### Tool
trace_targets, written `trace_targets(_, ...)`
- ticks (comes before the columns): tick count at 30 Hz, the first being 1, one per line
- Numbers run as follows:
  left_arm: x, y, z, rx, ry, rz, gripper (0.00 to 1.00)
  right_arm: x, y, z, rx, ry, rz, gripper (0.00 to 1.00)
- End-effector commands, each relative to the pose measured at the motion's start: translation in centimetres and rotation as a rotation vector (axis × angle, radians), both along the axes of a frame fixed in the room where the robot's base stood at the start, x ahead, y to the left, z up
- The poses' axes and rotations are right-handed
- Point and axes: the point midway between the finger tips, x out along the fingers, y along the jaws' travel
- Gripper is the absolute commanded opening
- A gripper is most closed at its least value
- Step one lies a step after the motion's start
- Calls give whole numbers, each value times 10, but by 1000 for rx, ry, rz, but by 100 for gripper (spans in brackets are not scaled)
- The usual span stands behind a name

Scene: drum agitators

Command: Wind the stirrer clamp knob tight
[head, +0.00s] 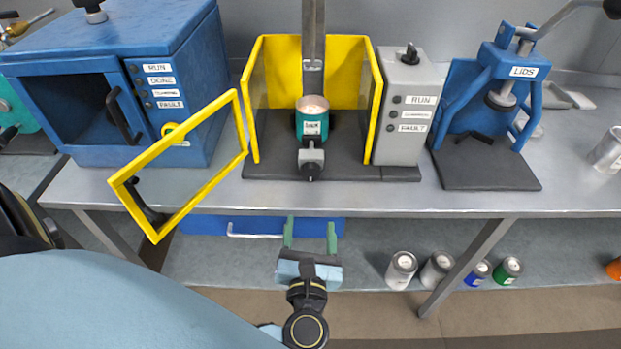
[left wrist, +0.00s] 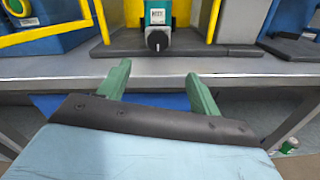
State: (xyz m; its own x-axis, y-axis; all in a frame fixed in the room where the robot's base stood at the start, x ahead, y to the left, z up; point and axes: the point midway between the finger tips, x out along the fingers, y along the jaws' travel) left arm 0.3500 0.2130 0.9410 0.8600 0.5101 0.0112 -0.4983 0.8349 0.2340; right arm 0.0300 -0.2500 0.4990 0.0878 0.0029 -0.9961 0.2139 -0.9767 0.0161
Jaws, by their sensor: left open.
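The stirrer stands mid-bench with a yellow frame (head: 377,100) and its yellow-edged door (head: 200,160) swung open to the left. A teal can (head: 312,126) sits inside, under the stirrer's metal column (head: 313,40). The clamp knob (head: 311,171) is black, at the front of a grey clamp block below the can. It also shows in the left wrist view (left wrist: 157,41). My left gripper (head: 310,222) has green fingers, spread apart and empty. It is in front of the bench edge, short of the knob and not touching it. My right gripper is not in view.
A grey control box (head: 405,110) stands right of the frame. A blue lid press (head: 490,90) is further right, a blue cabinet machine (head: 130,80) at left. Several cans, one of them grey (head: 401,270), stand on the lower shelf. The open door juts over the bench's front edge.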

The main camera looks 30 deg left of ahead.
Motion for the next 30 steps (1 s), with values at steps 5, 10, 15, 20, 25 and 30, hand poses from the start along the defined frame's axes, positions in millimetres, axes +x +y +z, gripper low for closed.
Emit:
trace_targets(5,11,9,4,-45,-15,16,64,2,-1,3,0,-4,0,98)
trace_targets(10,39,26,5,-39,-15,15,64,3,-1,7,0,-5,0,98)
trace_targets(15,70,46,5,-37,-14,16,64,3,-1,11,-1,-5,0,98)
trace_targets(20,94,60,4,-37,-13,16,64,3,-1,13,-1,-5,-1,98)
trace_targets(25,108,68,3,-40,-12,14,64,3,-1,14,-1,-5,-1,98)
trace_targets(30,113,71,3,-40,-11,14,64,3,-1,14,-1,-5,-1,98)
